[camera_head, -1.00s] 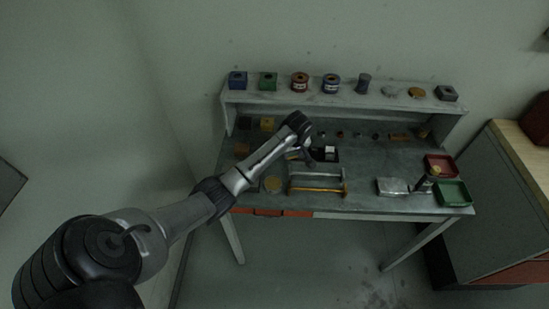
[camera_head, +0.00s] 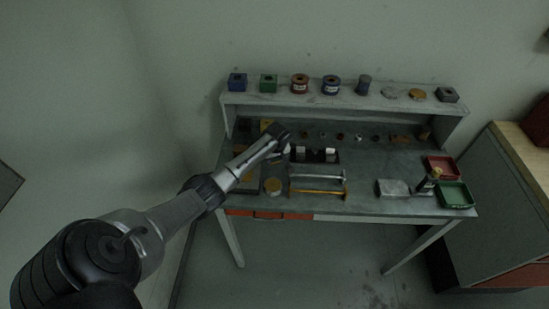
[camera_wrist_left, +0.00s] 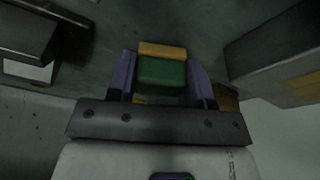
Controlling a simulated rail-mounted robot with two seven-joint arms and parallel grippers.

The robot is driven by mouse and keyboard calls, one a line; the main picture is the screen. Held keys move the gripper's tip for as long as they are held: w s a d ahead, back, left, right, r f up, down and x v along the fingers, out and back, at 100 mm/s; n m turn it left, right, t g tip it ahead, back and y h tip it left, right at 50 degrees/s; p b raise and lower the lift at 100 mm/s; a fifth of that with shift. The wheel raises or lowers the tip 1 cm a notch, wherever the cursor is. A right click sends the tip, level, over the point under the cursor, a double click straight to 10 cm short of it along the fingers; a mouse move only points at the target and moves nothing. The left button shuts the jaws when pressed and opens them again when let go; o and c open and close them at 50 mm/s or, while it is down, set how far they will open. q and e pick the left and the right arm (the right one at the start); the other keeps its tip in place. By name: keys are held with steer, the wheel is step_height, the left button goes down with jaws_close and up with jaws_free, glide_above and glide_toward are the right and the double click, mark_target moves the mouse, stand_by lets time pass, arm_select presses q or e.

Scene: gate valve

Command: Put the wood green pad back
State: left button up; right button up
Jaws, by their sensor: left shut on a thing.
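The wood green pad (camera_wrist_left: 162,73) shows in the left wrist view as a small block with a green body and a wood-coloured strip along its far edge. My left gripper (camera_wrist_left: 161,80) is shut on it, with one purple finger on each side. In the head view my left gripper (camera_head: 285,151) is over the left half of the workbench, beside the black holder. It is dark and small there, and I cannot make out the pad in that view. My right gripper is not in view.
The workbench (camera_head: 360,207) carries a black holder (camera_head: 326,157), two long-handled tools (camera_head: 318,191), a round tan disc (camera_head: 272,185), a grey metal block (camera_head: 392,188), a red tray (camera_head: 440,166) and a green tray (camera_head: 455,195). The raised shelf (camera_head: 345,104) behind holds several blocks and spools.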

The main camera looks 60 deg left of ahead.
arm_select(q)
steer(key=shift+f, duration=0.15)
steer(key=o, duration=0.8)
steer(key=shift+f, duration=0.1)
steer(key=shift+o, duration=0.2)
steer(key=p+v, duration=0.1)
steer(key=v, duration=1.1)
steer(key=shift+r+p, duration=0.25)
steer(key=shift+p, duration=0.1)
